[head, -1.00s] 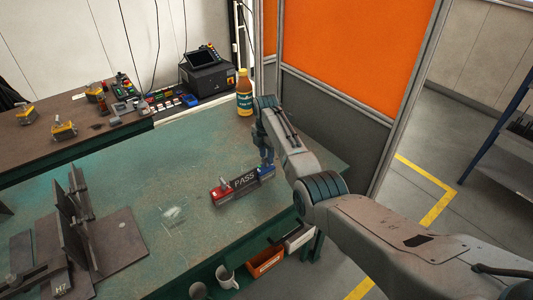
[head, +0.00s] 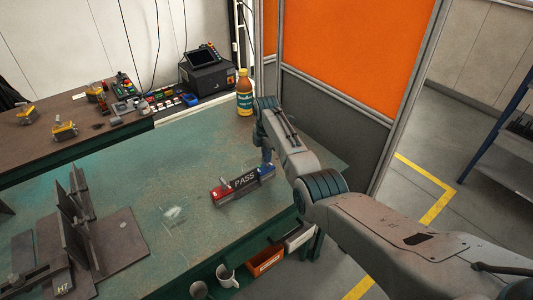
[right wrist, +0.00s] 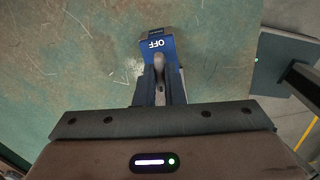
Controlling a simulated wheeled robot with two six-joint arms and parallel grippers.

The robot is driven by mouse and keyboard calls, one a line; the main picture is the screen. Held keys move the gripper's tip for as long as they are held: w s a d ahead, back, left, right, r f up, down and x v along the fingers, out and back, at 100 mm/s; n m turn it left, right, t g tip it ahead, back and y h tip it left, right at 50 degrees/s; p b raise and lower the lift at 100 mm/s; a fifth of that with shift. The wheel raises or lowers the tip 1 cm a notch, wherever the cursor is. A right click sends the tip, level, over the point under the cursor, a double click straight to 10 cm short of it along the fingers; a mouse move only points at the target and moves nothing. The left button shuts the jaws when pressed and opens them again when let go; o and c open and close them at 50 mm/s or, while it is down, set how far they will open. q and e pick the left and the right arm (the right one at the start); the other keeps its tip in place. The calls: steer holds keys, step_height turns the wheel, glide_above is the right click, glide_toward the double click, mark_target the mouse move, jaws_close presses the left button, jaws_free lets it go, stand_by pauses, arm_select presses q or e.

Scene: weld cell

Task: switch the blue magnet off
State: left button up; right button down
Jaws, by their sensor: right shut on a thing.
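The blue magnet (head: 266,170) sits at the right end of a dark bar marked PASS (head: 244,181) on the green table. In the right wrist view the blue magnet (right wrist: 157,45) shows a white OFF label on its blue face. A small grey lever (right wrist: 159,62) stands up from it. My right gripper (head: 266,158) is over the blue magnet, and its fingers (right wrist: 159,78) are shut on the lever. A red magnet (head: 220,193) is at the bar's left end. My left gripper is out of view.
A bottle (head: 244,92) stands at the table's back edge, near my right arm. An orange screen (head: 350,45) rises behind it. Dark steel plates (head: 80,225) stand at the left. The table between plates and bar is mostly clear. Cups (head: 227,276) and bins (head: 266,260) are along the front edge.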

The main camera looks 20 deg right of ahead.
steer(key=m+p, duration=0.1)
steer(key=m, duration=0.2)
steer(key=shift+r+m+p, duration=0.1)
steer(key=shift+m+p, duration=0.2)
steer(key=shift+p, duration=0.05)
steer(key=m+p, duration=0.1)
steer(key=m, duration=0.3)
steer(key=shift+m+p, duration=0.3)
steer(key=m+p, duration=0.1)
steer(key=m, duration=0.3)
steer(key=shift+m, duration=2.1)
steer(key=c, duration=1.5)
jaws_free()
